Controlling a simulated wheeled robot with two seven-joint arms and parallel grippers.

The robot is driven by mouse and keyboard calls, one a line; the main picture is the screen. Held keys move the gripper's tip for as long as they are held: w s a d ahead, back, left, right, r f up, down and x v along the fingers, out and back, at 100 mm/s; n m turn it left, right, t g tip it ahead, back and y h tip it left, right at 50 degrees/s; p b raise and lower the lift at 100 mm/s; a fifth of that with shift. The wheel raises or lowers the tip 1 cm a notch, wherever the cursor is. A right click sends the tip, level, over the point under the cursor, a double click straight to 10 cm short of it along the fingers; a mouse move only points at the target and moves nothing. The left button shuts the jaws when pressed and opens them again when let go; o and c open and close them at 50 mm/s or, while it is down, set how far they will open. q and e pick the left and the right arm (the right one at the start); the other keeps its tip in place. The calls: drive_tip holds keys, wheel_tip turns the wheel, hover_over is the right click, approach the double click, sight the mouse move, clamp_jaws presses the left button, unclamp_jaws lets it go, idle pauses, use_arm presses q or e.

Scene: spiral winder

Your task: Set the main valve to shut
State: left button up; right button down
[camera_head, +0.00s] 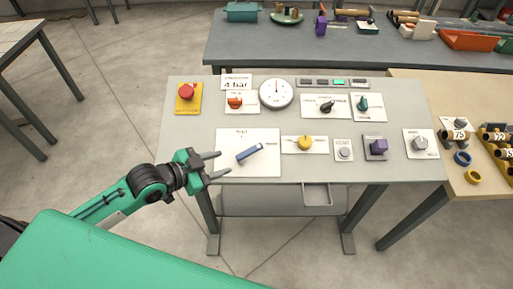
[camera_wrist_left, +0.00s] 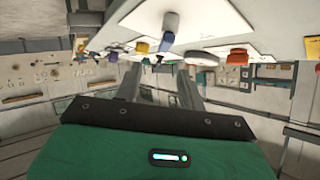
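A blue lever handle (camera_head: 249,153) sits on a large white plate (camera_head: 232,170) at the front left of the grey console. It is probably the main valve; the plate's print is too small to read surely. The lever slants, its right end pointing up toward the back right. In the left wrist view the blue lever (camera_wrist_left: 170,21) shows at the top, beyond the fingers. My left gripper (camera_head: 219,165) is open and empty, its fingertips near the plate's left edge, apart from the lever. My right gripper is not in view.
A side table with rings stands right.

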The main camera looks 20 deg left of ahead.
sight(254, 148)
use_arm(q)
drive_tip(key=p+x, duration=0.1)
drive_tip(key=x, duration=0.3)
drive_tip(key=r+p+x, duration=0.1)
drive_tip(key=x, duration=0.3)
drive_tip(key=w+p+x, duration=0.1)
drive_tip(key=x, duration=0.3)
drive_tip(key=shift+a+r, duration=0.1)
drive_tip(key=shift+r, duration=0.2)
drive_tip(key=shift+p+x, duration=0.3)
drive_tip(key=shift+x, duration=0.55)
clamp_jaws()
